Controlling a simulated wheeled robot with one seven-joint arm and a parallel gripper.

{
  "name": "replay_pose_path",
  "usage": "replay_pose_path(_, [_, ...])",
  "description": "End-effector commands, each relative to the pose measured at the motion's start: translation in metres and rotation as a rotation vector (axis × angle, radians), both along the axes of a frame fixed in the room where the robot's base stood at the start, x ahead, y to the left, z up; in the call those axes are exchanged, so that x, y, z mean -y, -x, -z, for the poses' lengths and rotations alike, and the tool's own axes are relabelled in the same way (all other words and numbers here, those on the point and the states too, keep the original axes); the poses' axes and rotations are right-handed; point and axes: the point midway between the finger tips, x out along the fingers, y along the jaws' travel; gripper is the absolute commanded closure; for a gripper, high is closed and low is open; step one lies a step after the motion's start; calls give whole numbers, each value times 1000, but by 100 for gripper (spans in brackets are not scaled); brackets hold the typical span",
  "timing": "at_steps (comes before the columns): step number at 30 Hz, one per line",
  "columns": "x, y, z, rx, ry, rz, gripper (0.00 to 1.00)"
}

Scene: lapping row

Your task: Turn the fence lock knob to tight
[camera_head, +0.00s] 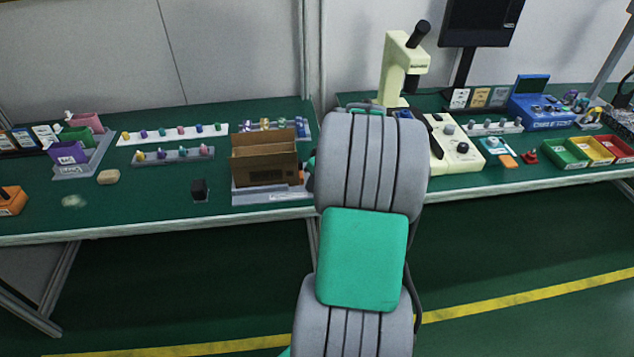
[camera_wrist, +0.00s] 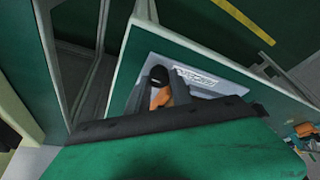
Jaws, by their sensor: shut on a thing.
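In the wrist view, the fence lock knob appears as an orange body (camera_wrist: 160,98) with a black end (camera_wrist: 158,75). My gripper (camera_wrist: 157,88) has its grey fingers closed around it. A pale grey plate (camera_wrist: 205,82) with a printed label lies beside the knob. I cannot read which way the knob is set. In the head view, a brown box-like fixture (camera_head: 265,158) stands on a pale grey base (camera_head: 240,197). A small orange part (camera_head: 299,178) shows at its right end. My arm hides my fingers there.
The green bench on the left (camera_head: 150,212) holds a dark block (camera_head: 199,189), racks of small coloured knobs (camera_head: 175,155) and bins (camera_head: 68,153). On the right stand a cream microscope (camera_head: 396,65) and red, green and yellow bins (camera_head: 592,150). The floor in front is clear.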

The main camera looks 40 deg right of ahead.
Motion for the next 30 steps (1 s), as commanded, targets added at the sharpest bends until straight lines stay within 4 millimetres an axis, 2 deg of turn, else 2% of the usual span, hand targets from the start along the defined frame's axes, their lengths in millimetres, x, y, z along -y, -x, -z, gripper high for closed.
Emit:
replay_pose_path(12, [-2, 0, 0, -1, 0, 217, 100])
replay_pose_path(29, [-2, 0, 0, 0, 0, 253, 100])
replay_pose_path(30, [-2, 0, 0, 0, 0, 253, 73])
